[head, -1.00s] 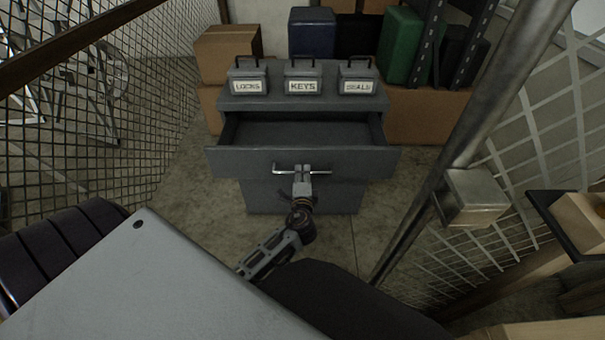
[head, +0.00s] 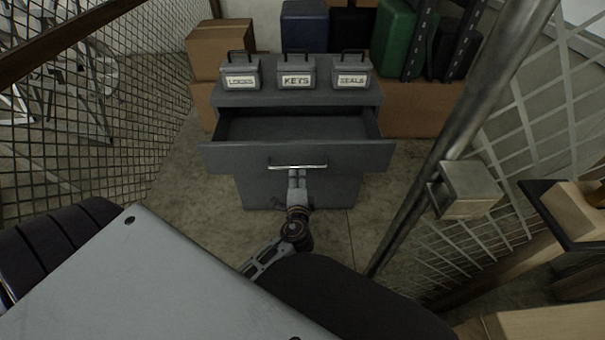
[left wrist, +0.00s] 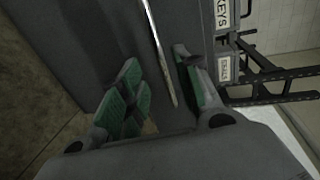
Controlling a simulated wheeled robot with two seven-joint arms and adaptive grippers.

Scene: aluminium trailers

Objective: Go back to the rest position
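The grey cabinet (head: 300,194) has its top drawer (head: 230,158) pulled open, and the drawer looks empty. A bright bar handle (head: 297,165) runs across the drawer front. My left gripper (head: 297,172) is at the near side of this handle, its tips just below the bar. In the left wrist view my left gripper (left wrist: 157,72) has its green-padded fingers spread apart, with nothing clamped. The handle (left wrist: 160,50) shows in the gap ahead of them; whether it lies between the tips I cannot tell. My right gripper is out of view.
Boxes labelled LOCKS (head: 240,76), KEYS (head: 296,76) and SEALS (head: 351,76) stand on the cabinet. Mesh fencing (head: 100,130) is at left; a metal post (head: 450,150) with a small box (head: 468,190) is at right. Bare floor (head: 185,205) lies beside the cabinet.

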